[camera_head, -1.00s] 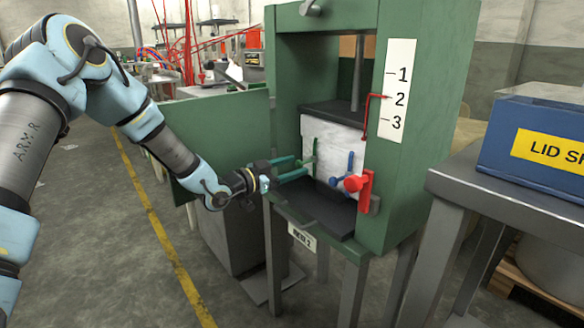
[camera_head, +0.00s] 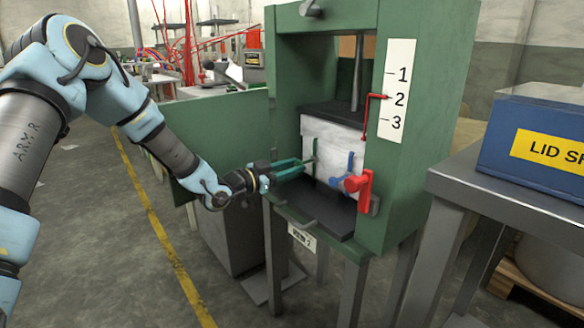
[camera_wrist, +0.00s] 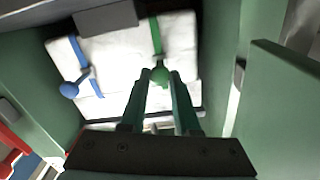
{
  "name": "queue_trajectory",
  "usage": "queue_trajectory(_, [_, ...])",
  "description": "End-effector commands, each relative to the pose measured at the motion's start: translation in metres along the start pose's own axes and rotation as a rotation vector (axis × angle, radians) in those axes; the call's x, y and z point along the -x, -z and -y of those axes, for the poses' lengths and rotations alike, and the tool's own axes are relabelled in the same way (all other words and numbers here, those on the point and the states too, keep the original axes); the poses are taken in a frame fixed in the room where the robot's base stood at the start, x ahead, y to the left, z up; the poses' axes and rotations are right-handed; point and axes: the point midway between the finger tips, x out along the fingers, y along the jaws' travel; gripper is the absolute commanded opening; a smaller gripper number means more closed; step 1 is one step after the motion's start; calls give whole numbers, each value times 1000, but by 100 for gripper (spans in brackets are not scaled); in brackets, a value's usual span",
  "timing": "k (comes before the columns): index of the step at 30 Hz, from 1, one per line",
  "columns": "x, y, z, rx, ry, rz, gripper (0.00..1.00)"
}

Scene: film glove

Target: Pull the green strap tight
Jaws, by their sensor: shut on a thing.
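A white bale (camera_head: 322,135) sits in the chamber of a green press. The green strap (camera_head: 315,152) runs down the left part of its front in the head view. In the wrist view the green strap (camera_wrist: 156,36) ends in a round green knob (camera_wrist: 160,74). My gripper (camera_head: 306,164) reaches in from the left and is shut on this knob; in the wrist view its fingertips (camera_wrist: 160,78) lie on either side of it. The fingers partly hide the strap's lower end in the head view.
A blue strap (camera_head: 350,164) with a blue knob (camera_wrist: 69,90) is beside the green one. A red handle (camera_head: 365,188) is on the press's right post. The open green door (camera_head: 222,135) stands left, behind my forearm. A blue box (camera_head: 535,145) rests on a grey table at right.

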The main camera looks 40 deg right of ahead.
Motion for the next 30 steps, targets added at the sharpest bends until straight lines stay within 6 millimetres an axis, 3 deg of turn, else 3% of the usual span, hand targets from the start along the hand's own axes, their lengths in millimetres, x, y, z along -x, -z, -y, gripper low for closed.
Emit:
queue_trajectory(26, [1,0,0,0,-1,0,0])
queue_trajectory(30, [19,-1,0,0,0,2,0])
